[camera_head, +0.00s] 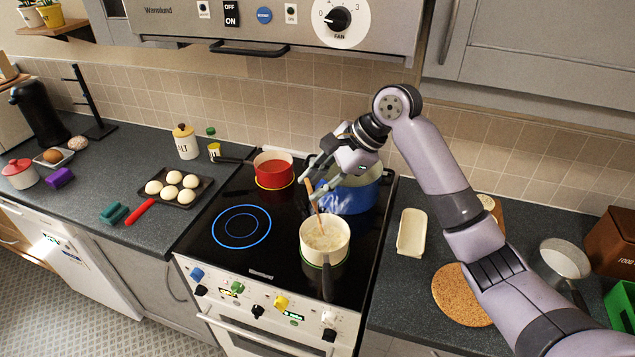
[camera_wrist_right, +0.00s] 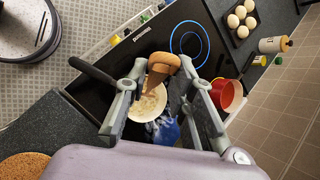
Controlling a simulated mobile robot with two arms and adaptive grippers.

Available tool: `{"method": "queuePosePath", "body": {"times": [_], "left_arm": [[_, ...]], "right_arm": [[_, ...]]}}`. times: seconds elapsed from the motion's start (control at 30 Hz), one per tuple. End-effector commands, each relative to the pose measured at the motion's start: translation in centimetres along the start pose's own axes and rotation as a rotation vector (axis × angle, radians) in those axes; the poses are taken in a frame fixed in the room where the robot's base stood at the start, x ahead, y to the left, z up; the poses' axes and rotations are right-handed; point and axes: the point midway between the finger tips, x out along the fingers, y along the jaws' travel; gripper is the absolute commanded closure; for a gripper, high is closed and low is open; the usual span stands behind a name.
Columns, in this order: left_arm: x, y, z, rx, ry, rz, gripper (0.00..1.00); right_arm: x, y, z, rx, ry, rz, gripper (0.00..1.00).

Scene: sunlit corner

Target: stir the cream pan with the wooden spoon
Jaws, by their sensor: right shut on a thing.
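The cream pan (camera_head: 339,250) stands on the front right of the black hob, with a pale, lumpy content and its dark handle pointing to the front. It also shows in the right wrist view (camera_wrist_right: 143,113). The wooden spoon (camera_head: 316,205) leans in the pan, its lower end in the content. My right gripper (camera_head: 309,184) is above the pan's back rim, shut on the spoon's upper part. In the right wrist view the spoon (camera_wrist_right: 160,66) shows between the fingers of my gripper (camera_wrist_right: 165,75). The left gripper is out of view.
A red pan (camera_head: 272,175) and a blue pot (camera_head: 357,198) stand behind the cream pan; my gripper partly covers the pot. The front left burner (camera_head: 241,228) is empty. A cork mat (camera_head: 460,297) and a cream dish (camera_head: 412,232) lie to the right.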

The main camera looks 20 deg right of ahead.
Motion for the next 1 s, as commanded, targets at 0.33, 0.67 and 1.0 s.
{"method": "queuePosePath", "body": {"times": [0.33, 0.67, 1.0], "left_arm": [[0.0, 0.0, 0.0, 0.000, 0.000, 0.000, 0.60], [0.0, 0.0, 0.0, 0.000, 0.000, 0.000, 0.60], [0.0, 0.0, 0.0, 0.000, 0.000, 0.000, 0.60]], "right_arm": [[0.0, 0.0, 0.0, 0.000, 0.000, 0.000, 1.00], [-2.0, -0.8, 1.2, -0.002, -0.001, -0.002, 1.00], [-4.0, -1.6, 2.4, 0.000, -0.001, -0.001, 1.00]]}}
